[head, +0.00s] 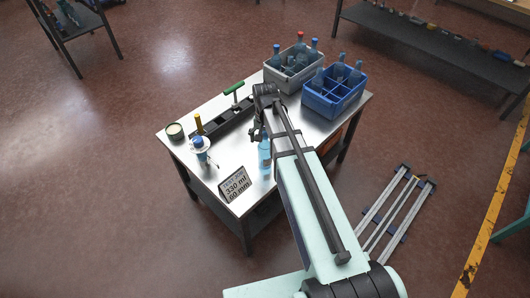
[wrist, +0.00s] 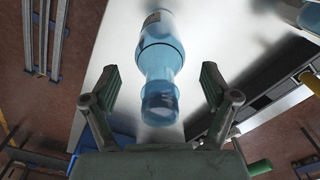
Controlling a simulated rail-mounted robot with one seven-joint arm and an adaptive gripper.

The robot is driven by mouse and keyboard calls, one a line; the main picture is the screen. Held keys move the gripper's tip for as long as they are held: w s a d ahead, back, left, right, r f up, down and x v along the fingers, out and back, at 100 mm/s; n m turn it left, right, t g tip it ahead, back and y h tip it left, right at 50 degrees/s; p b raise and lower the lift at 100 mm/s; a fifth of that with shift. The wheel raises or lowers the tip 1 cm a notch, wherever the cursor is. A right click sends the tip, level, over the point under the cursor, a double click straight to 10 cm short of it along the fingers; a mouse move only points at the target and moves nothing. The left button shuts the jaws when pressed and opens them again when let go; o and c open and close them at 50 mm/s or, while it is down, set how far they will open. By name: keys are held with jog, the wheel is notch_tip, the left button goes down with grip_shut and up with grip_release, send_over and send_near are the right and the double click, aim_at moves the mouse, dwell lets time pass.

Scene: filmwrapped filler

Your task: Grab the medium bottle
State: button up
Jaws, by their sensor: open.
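A light-blue clear bottle (head: 264,152) stands on the metal table beside my gripper (head: 258,132) in the head view. In the wrist view the bottle (wrist: 161,50) shows between and beyond the two fingers of my gripper (wrist: 157,85). The fingers are apart, one on each side of the bottle's narrower end, with gaps showing. Nothing is gripped. More bottles stand in a grey crate (head: 267,74) and a blue crate (head: 333,112) at the table's back. I cannot tell from the pictures which size each bottle is.
A sign (head: 234,185) reading 330 ml and 60 mm is near the table's front edge. A blue-and-white device (head: 199,144), a round tin (head: 175,131) and a dark fixture with a green handle (head: 234,88) are on the left. Bare table (head: 206,108) shows between.

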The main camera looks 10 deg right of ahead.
jog(key=shift+f, duration=0.7)
jog(key=c, duration=1.4)
